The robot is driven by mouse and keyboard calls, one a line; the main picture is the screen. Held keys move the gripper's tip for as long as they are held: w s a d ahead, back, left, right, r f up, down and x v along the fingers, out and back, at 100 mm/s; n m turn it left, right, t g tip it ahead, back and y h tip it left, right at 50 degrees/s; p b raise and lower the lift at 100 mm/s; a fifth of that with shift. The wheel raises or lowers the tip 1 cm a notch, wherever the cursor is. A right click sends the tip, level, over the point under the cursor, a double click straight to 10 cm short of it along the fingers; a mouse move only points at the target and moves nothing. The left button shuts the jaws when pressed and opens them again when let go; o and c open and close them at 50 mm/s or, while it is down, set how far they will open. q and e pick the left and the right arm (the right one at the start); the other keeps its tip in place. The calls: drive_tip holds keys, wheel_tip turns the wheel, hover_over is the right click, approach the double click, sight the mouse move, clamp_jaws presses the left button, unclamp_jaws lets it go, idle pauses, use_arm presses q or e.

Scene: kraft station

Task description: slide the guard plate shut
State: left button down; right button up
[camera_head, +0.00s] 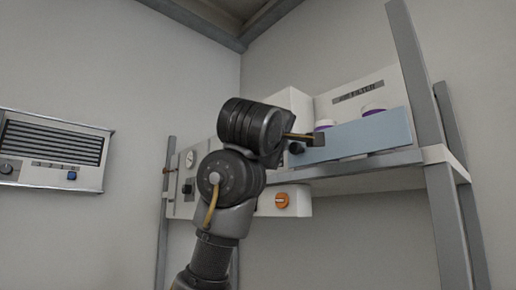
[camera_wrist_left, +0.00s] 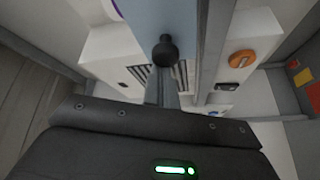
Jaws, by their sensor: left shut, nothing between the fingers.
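The guard plate appears to be the light blue panel (camera_head: 365,133) standing along the shelf's front edge in the head view. A dark round knob (camera_head: 297,148) shows near its left end. In the wrist view the knob (camera_wrist_left: 165,52) stands out in front of a blue-grey surface (camera_wrist_left: 150,18). My left gripper (camera_head: 312,139) is shut and empty, beside the knob and in front of the plate's left end. I cannot tell whether it touches either. My right gripper is out of view.
The shelf (camera_head: 345,168) has grey uprights, one close on the right (camera_head: 438,150). Behind the plate are a labelled white panel (camera_head: 357,92) and purple-banded white items (camera_head: 373,109). An orange knob (camera_head: 281,200) sits on a white box below. A vented wall unit (camera_head: 52,150) hangs left.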

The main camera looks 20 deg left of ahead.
use_arm(q)
drive_tip(key=shift+d, duration=0.1)
idle(0.3)
drive_tip(key=s+a+b, duration=0.4)
drive_tip(key=s, duration=0.4)
drive_tip(key=shift+s+b, duration=0.35)
drive_tip(key=shift+r, duration=0.15)
